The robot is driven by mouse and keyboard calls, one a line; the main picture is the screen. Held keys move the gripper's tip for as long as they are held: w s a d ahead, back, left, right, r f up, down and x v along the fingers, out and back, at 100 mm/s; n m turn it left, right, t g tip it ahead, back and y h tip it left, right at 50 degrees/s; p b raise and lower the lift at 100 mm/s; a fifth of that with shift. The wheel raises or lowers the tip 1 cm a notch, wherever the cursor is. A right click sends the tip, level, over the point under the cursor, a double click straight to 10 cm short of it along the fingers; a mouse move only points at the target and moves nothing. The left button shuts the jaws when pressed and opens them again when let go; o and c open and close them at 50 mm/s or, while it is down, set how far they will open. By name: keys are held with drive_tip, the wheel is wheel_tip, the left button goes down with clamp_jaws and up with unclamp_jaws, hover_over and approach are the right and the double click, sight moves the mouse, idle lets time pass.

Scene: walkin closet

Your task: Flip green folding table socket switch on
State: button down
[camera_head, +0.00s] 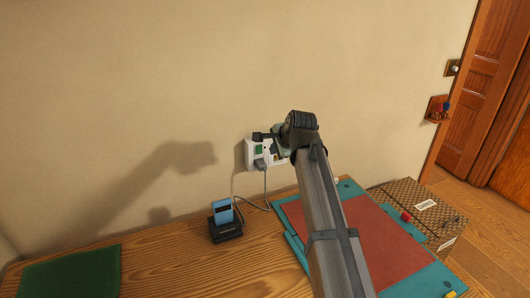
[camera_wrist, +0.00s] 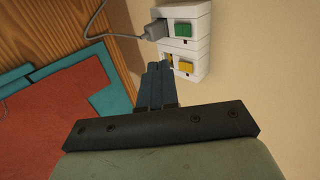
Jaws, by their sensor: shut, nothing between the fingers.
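A white double wall socket (camera_head: 249,155) is on the wall above the wooden table; it also shows in the wrist view (camera_wrist: 201,50). It has a green switch (camera_wrist: 183,29) and a yellow switch (camera_wrist: 186,67). The green switch also shows in the head view (camera_head: 258,149). A grey plug (camera_wrist: 155,30) is in the outlet beside the green switch. My gripper (camera_wrist: 159,67) is shut and empty. Its fingertips are close to the outlet beside the yellow switch, apart from the green one; I cannot tell if they touch. In the head view my gripper (camera_head: 259,136) partly covers the socket.
A blue device on a black stand (camera_head: 224,220) is on the wooden table (camera_head: 180,265), with a grey cable (camera_head: 249,203) nearby. A green mat (camera_head: 75,274) lies left, a red and teal board (camera_head: 385,240) right. A patterned box (camera_head: 415,200) stands beyond it.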

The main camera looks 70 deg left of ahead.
sight(260, 150)
drive_tip(key=shift+a+r+x, duration=0.3)
drive_tip(key=shift+x, duration=1.85)
drive_tip(key=shift+a+r+x, duration=0.3)
drive_tip(key=shift+a+x, duration=0.05)
drive_tip(key=shift+x, duration=1.85)
drive_tip(key=shift+a+r+x, duration=0.3)
drive_tip(key=shift+x, duration=1.85)
drive_tip(key=shift+a+f, duration=0.1)
drive_tip(key=shift+a, duration=0.15)
drive_tip(key=shift+r, duration=0.9)
